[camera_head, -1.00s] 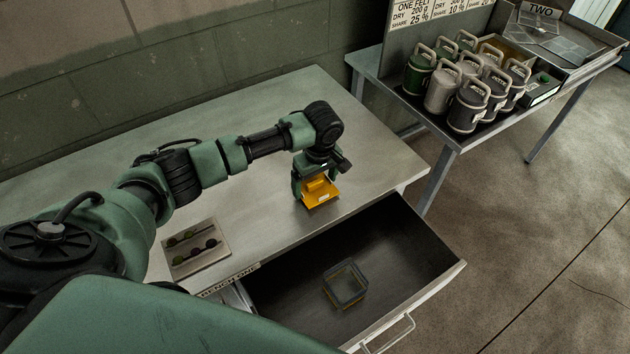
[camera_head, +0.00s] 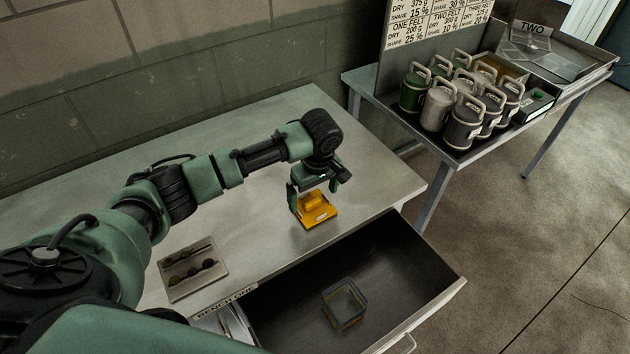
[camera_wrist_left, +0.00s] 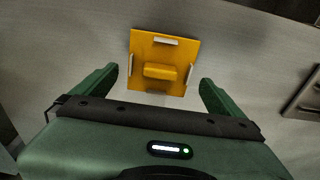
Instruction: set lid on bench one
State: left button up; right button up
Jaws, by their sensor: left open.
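The lid is a yellow square plate (camera_head: 318,213) with a raised yellow block handle and pale strips along its edges. It lies on the grey top of bench one (camera_head: 120,225), near the edge above the open drawer. My left gripper (camera_head: 313,190) is open just above and behind the lid. In the left wrist view the lid (camera_wrist_left: 163,48) lies beyond the open fingers (camera_wrist_left: 158,85), with its handle between their lines and apart from both. My right gripper is not in view.
The open drawer (camera_head: 400,258) holds a clear square container (camera_head: 345,303). A small panel with dark round pieces (camera_head: 193,268) lies on the bench's left. Several lidded canisters (camera_head: 437,105) stand on the bench at right. The bench's back area is clear.

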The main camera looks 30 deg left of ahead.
aim_at(316, 211)
pick_arm(q)
notch_tip(316, 211, up, 9)
jog(key=shift+s+d+f+b, duration=0.2)
jog(key=shift+s+d+b, duration=0.05)
jog(key=shift+d+b, duration=0.2)
